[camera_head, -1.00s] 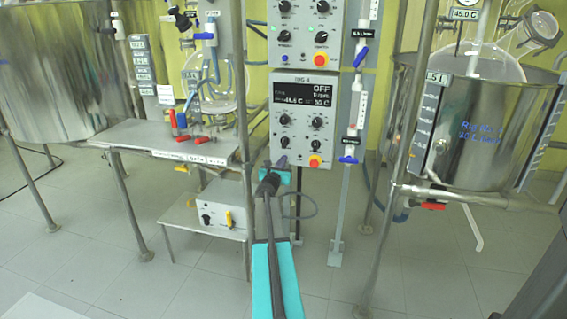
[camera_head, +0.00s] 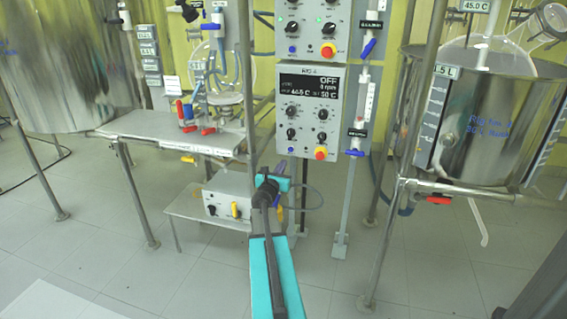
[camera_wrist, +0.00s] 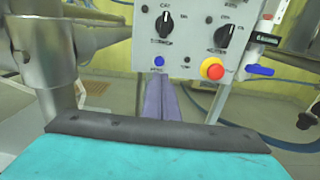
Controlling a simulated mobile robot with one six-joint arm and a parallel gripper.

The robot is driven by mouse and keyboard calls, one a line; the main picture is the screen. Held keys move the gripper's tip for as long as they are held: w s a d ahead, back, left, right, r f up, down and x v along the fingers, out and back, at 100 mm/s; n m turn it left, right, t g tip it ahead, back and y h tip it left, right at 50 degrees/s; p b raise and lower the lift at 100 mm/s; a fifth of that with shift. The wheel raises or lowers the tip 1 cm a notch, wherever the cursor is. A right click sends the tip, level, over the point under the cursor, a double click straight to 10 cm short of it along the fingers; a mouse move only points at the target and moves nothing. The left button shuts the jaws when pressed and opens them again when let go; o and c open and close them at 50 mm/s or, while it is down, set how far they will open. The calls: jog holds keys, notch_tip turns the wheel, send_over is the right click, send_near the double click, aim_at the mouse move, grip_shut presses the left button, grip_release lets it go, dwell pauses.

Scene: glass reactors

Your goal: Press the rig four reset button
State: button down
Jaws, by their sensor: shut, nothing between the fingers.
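The rig four control box (camera_head: 308,112) is a grey panel with a dark display reading OFF, black knobs and a red-yellow stop button (camera_head: 320,153). It also fills the upper part of the wrist view (camera_wrist: 195,75). A small blue button (camera_wrist: 159,61), its label too small to read surely, sits at the lower left of the panel; it also shows in the head view (camera_head: 291,149). My gripper (camera_head: 281,166) has purple fingers, shut and empty. In the wrist view the fingertips (camera_wrist: 159,83) lie just below the blue button in the picture; I cannot tell the gap.
A similar control box (camera_head: 308,30) is above. Blue-handled valves (camera_head: 355,153) on a post stand to the right. Steel vessels flank both sides, with a metal shelf (camera_head: 165,128) at left. A grey box (camera_head: 228,195) sits on a low stand behind my arm.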

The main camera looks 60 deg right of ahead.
jog(key=shift+v, duration=1.25)
jog(key=s+a+f+m+g+y+p, duration=0.1)
jog(key=a+f+m+g+y+p, duration=0.25)
jog(key=a+f, duration=0.65)
jog(key=a+f+m+y+p, duration=0.2)
jog(key=a+f+m+p, duration=0.3)
jog(key=a, duration=0.8)
jog(key=s+a+f+m+g+y+p, duration=0.1)
jog(key=a+f+m+g+y+p, duration=0.3)
jog(key=a+f, duration=0.65)
jog(key=s+a+f+m+g+y+p, duration=0.1)
jog(key=s+a+m+y+p, duration=0.1)
jog(key=s+a, duration=0.5)
jog(key=s+a+f+m+g+y+p, duration=0.1)
jog(key=s+a, duration=0.6)
jog(key=a, duration=0.9)
jog(key=s+a+f+m+g+y+p, duration=0.1)
jog(key=s+a+m+y+p, duration=0.2)
jog(key=a, duration=0.9)
jog(key=s+m+y, duration=0.1)
jog(key=s+m, duration=0.2)
jog(key=s, duration=0.1)
jog(key=shift+s+f+y, duration=0.2)
jog(key=shift+s+y, duration=0.15)
jog(key=shift+g, duration=0.25)
